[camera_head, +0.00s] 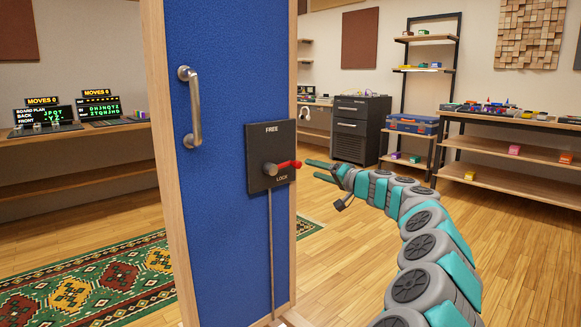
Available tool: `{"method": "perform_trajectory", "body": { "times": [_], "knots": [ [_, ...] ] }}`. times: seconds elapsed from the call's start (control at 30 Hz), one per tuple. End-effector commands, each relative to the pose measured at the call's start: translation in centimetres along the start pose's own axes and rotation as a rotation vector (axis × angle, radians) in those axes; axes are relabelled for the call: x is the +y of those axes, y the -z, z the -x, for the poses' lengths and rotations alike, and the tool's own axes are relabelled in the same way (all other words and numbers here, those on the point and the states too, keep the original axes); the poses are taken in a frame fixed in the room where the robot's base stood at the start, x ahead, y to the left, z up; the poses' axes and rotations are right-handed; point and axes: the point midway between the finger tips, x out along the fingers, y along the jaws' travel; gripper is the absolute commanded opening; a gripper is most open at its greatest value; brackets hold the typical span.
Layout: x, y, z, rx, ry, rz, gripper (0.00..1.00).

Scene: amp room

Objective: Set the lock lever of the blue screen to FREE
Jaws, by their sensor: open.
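The blue screen (222,236) stands upright at the left centre, with a wooden frame and a metal handle (193,106). A dark lock plate (258,141) is fixed near its right edge, with FREE printed at the top and LOCK at the lower part. The red-tipped lock lever (284,165) sticks out from a grey hub to the right, roughly level, just above the word LOCK. A thin rod runs from the plate down to the floor. My gripper (319,171) is open beside the plate, to the right of the lever's red tip. I cannot tell how far in depth it is from the lever.
A green patterned rug (95,285) lies at the lower left. A desk with lit displays (99,106) stands behind the screen at left. A dark drawer cabinet (361,130) and wooden shelves (515,148) line the back right. The wooden floor between is clear.

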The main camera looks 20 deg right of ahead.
Motion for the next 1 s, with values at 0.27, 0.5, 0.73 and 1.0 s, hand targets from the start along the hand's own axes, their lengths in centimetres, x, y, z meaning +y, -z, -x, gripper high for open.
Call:
{"method": "perform_trajectory", "body": {
  "times": [0.27,0.5,0.73,1.0],
  "knots": [
    [0.5,0.2,-1.6,0.006,-0.007,0.0,0.63],
    [0.6,0.3,-4.4,0.007,-0.008,0.002,0.63],
    [0.6,0.3,-6.5,0.007,-0.009,0.001,0.63],
    [0.4,0.4,-7.6,0.009,-0.005,0.001,0.63]
  ]
}}
